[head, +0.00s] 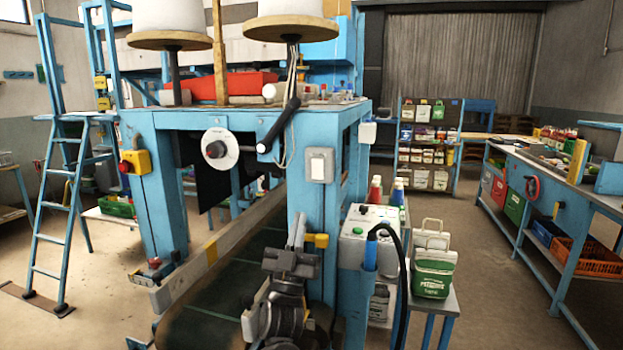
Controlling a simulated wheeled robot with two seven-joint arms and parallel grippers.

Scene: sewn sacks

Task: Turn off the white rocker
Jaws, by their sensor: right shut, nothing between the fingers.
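The white rocker (320,164) is a pale switch in a grey frame on the front of the blue machine post, right of centre. Its on or off position is too small to tell. My right gripper (298,228) is dark grey and comes up from the bottom middle. Its fingers are shut and empty, pointing up and forward. In the picture it is below and slightly left of the rocker, with a visible gap between them. My left gripper is not in view.
A yellow block (316,240) is on the post right beside my right fingers. A grey control box (370,222) with a black hose stands to the right. A conveyor belt (215,300) runs below.

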